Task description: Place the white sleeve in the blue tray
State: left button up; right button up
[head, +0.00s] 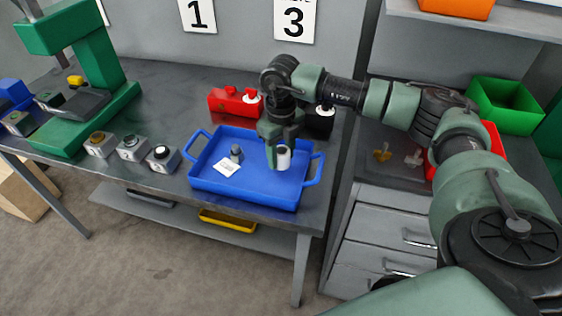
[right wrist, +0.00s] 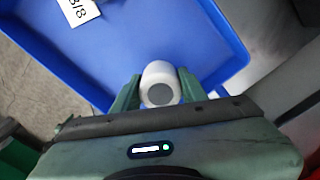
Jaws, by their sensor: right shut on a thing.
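The white sleeve (head: 284,158) is between the fingers of my right gripper (head: 277,160), over the right part of the blue tray (head: 245,196). In the right wrist view the sleeve (right wrist: 160,84) shows its round open end, with a green finger on each side. I cannot tell if its lower end touches the tray floor. The blue tray lies on the grey workbench with a handle at each end. It holds a small dark grey part (head: 236,152) and a white card (head: 227,166). My left gripper is not in view.
A red box (head: 232,103) and a black box (head: 318,124) stand behind the tray. Several small grey blocks with round tops, including one (head: 163,158), stand left of it. A green press (head: 85,80) is at the far left. A drawer cabinet (head: 385,240) stands at right.

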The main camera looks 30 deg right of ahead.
aim_at(281, 165)
notch_tip(281, 165, down, 4)
jog(key=shift+r+p, duration=0.2)
jog(key=shift+p, duration=0.15)
jog(key=shift+f, duration=0.1)
jog(key=shift+f, duration=0.1)
jog(key=shift+f, duration=0.15)
jog(key=o, duration=1.4)
jog(key=shift+c, duration=0.2)
jog(key=shift+r, duration=0.25)
